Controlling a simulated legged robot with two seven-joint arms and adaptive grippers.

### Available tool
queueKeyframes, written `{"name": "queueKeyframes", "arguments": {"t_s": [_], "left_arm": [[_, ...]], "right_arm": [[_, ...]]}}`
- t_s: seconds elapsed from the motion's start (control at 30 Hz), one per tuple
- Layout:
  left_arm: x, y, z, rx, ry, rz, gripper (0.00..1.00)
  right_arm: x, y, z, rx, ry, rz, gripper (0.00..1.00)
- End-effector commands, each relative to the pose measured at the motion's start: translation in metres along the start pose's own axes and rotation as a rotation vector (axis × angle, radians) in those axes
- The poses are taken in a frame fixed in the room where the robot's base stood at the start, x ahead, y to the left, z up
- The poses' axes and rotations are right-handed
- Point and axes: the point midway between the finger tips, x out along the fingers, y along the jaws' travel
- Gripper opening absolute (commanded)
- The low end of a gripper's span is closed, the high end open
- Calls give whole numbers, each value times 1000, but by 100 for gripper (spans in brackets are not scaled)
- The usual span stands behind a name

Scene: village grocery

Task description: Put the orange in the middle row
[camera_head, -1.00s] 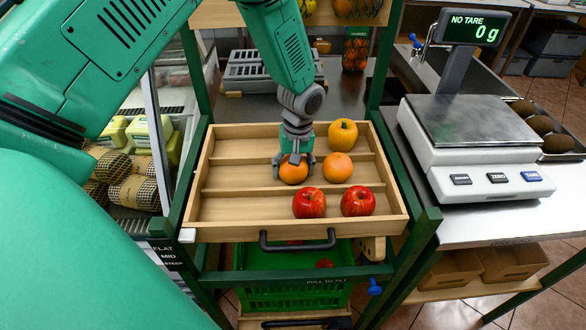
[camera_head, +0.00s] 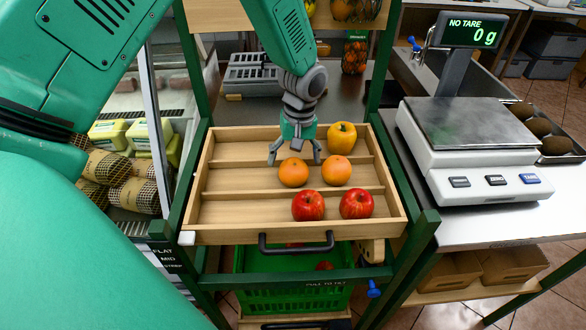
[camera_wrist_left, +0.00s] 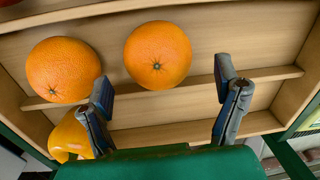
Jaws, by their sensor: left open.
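Two oranges lie side by side in the middle row of the wooden tray (camera_head: 225,207). The left orange (camera_head: 293,172) is just below my left gripper (camera_head: 294,160); the right orange (camera_head: 337,170) is beside it. My left gripper is open and empty, raised behind and above the left orange. In the left wrist view, one orange (camera_wrist_left: 157,55) lies beyond the open fingers (camera_wrist_left: 165,105), clear of both, and the other orange (camera_wrist_left: 63,70) is to its left. My right gripper is not in view.
A yellow-orange fruit (camera_head: 342,136) sits in the back row, right. Two red apples (camera_head: 308,205) (camera_head: 357,203) lie in the front row. Green posts flank the tray. A scale (camera_head: 470,135) stands at right, and a green crate (camera_head: 290,291) is below.

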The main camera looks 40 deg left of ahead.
Motion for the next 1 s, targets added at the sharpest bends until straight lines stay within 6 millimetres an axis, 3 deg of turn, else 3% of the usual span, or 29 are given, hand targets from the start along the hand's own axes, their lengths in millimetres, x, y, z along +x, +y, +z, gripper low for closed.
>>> {"name": "queueKeyframes", "arguments": {"t_s": [0.2, 0.4, 1.0], "left_arm": [[-47, 0, -2, -2, 1, 2, 83], [-70, 0, -1, -1, 0, 0, 83], [-74, 0, -1, -1, -2, -1, 83]], "right_arm": [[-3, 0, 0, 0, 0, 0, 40], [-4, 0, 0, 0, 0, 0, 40], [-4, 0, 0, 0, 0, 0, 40]]}}
